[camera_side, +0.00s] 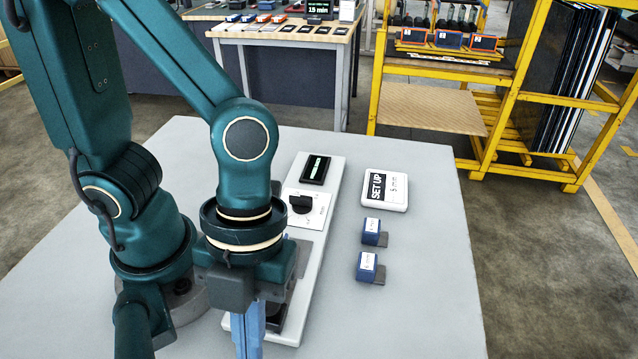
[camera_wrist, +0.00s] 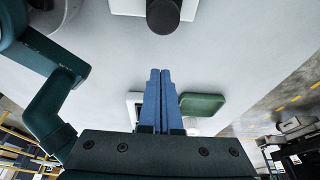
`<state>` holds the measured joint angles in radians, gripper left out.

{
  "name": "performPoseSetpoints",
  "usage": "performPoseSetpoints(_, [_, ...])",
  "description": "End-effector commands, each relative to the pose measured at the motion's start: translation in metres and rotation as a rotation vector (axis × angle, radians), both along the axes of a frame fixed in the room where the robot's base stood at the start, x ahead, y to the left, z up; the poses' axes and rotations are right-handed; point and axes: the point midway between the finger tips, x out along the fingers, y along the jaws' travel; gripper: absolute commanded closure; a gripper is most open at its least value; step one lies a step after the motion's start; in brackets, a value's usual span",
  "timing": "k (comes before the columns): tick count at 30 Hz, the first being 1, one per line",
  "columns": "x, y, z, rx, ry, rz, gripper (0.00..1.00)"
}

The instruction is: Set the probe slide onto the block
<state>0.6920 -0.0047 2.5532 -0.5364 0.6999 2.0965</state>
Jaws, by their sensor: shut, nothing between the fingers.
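My gripper (camera_side: 247,335) points down at the front end of the white base plate (camera_side: 322,215). Its two blue fingers are together with nothing between them; they also show in the wrist view (camera_wrist: 160,100). A dark part (camera_side: 275,318) sits on the plate beside the fingers, mostly hidden by my gripper; I cannot tell whether it is the probe slide or whether they touch. Two small blue blocks with white labels and grey feet, a farther one (camera_side: 371,230) and a nearer one (camera_side: 367,265), stand on the table right of the plate.
The plate carries a black knob (camera_side: 301,203) and a small display (camera_side: 315,169). The wrist view shows a green pad (camera_wrist: 203,104) beside the fingers. The grey table (camera_side: 430,300) is clear at the right front.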

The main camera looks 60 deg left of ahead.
Motion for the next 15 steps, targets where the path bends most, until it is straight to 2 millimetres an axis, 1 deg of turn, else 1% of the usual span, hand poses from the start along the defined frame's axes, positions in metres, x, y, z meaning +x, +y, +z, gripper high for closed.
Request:
performPoseSetpoints(1, [-0.001,0.001,-0.005,0.005,0.002,-0.001,1.00])
performPoseSetpoints(6, [0.012,0.011,-0.003,0.001,0.000,0.005,1.00])
performPoseSetpoints(15, [0.026,0.026,-0.002,-0.002,0.001,0.001,1.00])
